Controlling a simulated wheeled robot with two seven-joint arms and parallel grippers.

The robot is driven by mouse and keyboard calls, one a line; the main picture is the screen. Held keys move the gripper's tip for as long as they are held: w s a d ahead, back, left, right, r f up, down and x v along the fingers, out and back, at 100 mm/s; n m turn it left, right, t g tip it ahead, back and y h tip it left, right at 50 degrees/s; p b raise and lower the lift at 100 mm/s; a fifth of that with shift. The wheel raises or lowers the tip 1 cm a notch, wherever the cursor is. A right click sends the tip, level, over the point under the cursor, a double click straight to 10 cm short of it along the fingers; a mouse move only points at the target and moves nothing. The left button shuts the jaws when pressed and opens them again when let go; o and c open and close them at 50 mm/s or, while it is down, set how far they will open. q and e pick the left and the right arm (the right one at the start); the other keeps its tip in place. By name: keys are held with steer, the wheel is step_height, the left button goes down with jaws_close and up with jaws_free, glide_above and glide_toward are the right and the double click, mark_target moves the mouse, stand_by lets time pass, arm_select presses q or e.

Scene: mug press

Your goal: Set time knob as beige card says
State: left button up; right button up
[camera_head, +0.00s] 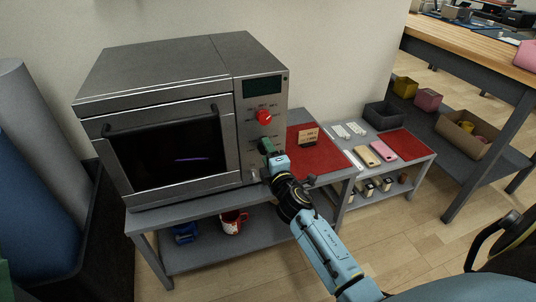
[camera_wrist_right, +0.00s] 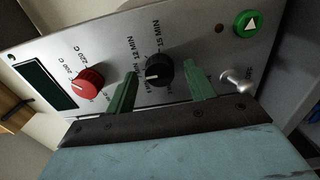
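The time knob (camera_wrist_right: 158,70) is black with a white pointer mark, on the metal panel of the mug press (camera_head: 170,115). Labels of 12 MIN and 15 MIN show around it; others are blurred. My right gripper (camera_head: 266,147) is at the panel below the red knob (camera_head: 263,116). In the right wrist view its green fingers (camera_wrist_right: 160,76) are open, one on each side of the black knob, with gaps between them and it. The beige card (camera_head: 308,136) stands on the red mat right of the press; its writing is too small to read. My left gripper is not in view.
The red temperature knob (camera_wrist_right: 88,81), a green button (camera_wrist_right: 248,22) and a metal toggle (camera_wrist_right: 235,82) are near the fingers. A red mat (camera_head: 308,165) lies beside the press. A mug (camera_head: 232,222) sits on the shelf below.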

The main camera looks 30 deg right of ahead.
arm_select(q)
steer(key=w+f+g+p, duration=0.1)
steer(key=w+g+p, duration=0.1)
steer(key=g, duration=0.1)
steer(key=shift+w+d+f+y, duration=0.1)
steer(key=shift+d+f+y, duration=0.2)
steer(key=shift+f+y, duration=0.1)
arm_select(e)
steer(key=v, duration=1.3)
steer(key=shift+s, duration=0.15)
steer(key=shift+a+r, duration=0.1)
